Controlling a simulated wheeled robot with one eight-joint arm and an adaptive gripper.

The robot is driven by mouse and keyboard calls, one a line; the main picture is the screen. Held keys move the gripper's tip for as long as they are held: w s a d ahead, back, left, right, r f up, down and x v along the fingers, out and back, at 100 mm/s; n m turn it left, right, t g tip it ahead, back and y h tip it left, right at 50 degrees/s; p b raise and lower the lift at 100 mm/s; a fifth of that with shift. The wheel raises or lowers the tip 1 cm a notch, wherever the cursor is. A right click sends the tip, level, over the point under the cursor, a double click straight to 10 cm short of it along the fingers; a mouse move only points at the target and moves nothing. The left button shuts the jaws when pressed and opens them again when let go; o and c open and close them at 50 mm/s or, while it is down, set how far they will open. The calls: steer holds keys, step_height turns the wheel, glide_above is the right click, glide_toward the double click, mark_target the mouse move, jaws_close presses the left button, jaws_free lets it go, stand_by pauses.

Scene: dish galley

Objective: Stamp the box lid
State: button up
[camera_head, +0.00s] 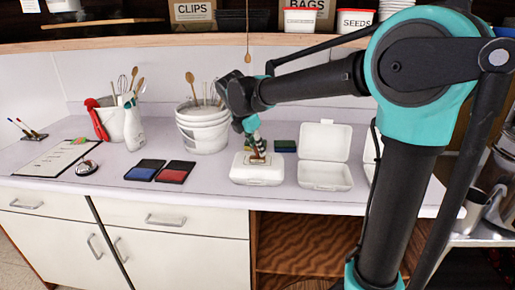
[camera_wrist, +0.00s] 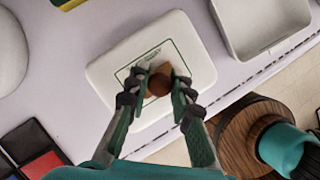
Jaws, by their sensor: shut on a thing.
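A closed white box with a pale lid (camera_head: 257,174) stands near the front edge of the counter. In the wrist view a thin green outline with small print shows on the lid (camera_wrist: 108,70). My gripper (camera_head: 256,147) is over this lid, pointing down. Its two fingers (camera_wrist: 159,88) are shut on a brown wooden stamp (camera_wrist: 160,82), which is inside the green outline as seen from above. The stamp's lower end is at or just above the lid; I cannot tell whether it touches. Its printing face is hidden.
An open white box (camera_head: 325,176) stands to the right. A blue ink pad (camera_head: 144,171) and a red one (camera_head: 175,173) lie left. A dark green-and-blue pad (camera_head: 285,146) lies behind the closed box. White tubs (camera_head: 203,134) stand at the back.

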steer(key=shift+r, duration=3.5)
